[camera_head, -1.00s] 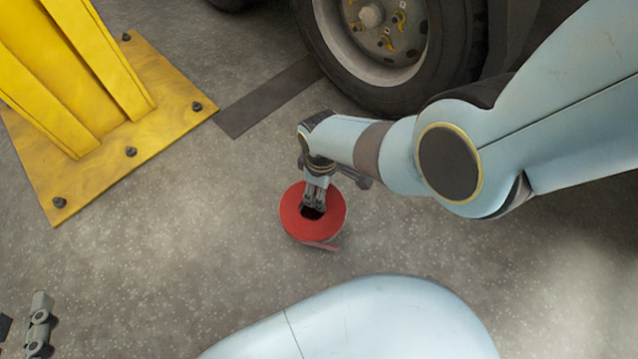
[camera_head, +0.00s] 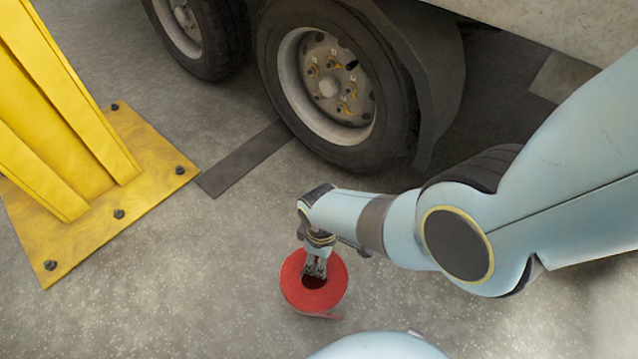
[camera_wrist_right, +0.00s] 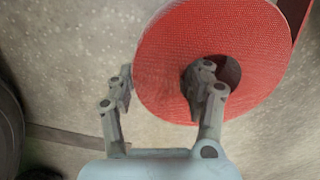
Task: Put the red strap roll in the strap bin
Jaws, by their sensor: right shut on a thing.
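The red strap roll (camera_head: 293,287) is a thick red ring with a dark centre hole and a loose tail at its lower edge. My right gripper (camera_head: 316,268) is shut on the roll's ring wall. In the right wrist view, one finger of the gripper (camera_wrist_right: 160,92) is in the centre hole and the other is at the outer edge of the roll (camera_wrist_right: 235,40). I cannot tell whether the roll touches the floor. The strap bin is not in view. My left gripper is not in view.
A yellow post with a bolted base plate (camera_head: 85,215) stands at the left. Truck wheels (camera_head: 330,85) are at the back, with a dark strip (camera_head: 243,160) on the floor before them. The grey floor (camera_head: 190,300) is clear around the roll.

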